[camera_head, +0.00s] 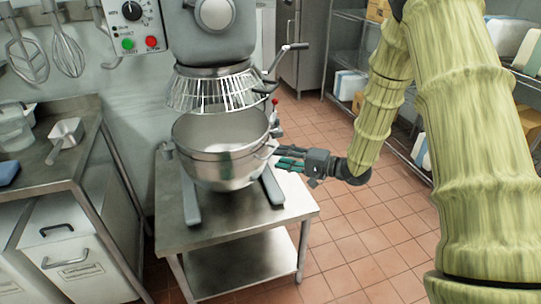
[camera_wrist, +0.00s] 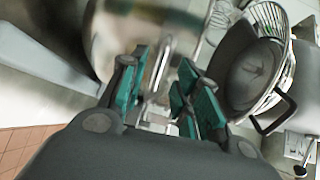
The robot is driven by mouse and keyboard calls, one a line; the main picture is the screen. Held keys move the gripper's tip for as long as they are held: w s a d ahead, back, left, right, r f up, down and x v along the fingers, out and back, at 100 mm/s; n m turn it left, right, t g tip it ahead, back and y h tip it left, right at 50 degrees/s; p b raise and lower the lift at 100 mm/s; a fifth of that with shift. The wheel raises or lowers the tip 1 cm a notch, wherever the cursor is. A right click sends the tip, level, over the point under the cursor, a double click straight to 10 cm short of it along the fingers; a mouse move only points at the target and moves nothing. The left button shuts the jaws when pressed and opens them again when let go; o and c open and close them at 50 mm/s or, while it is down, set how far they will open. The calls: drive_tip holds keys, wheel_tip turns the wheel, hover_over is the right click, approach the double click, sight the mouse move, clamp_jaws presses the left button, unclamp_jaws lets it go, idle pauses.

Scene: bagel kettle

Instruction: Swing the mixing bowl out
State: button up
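The steel mixing bowl (camera_head: 222,165) sits upright in the stand mixer (camera_head: 213,32), below its wire guard (camera_head: 212,92). In the wrist view the bowl (camera_wrist: 115,40) fills the upper left, close to my fingers. My gripper (camera_head: 280,158) is at the bowl's right side in the head view. In the wrist view my gripper (camera_wrist: 163,82) has its teal finger pads apart, with a narrow metal part, seemingly the bowl's side handle (camera_wrist: 160,68), showing between them. I cannot tell whether the pads touch it.
The mixer stands on a steel table (camera_head: 238,228) with a lower shelf. A steel counter (camera_head: 50,150) is at the left, above white bins (camera_head: 75,250). Whisks (camera_head: 67,52) hang on the wall. Tiled floor (camera_head: 350,230) is clear right of the table; wire shelving (camera_head: 405,150) stands beyond.

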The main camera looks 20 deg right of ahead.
sight(270, 155)
drive_tip(key=shift+x, duration=2.55)
clamp_jaws()
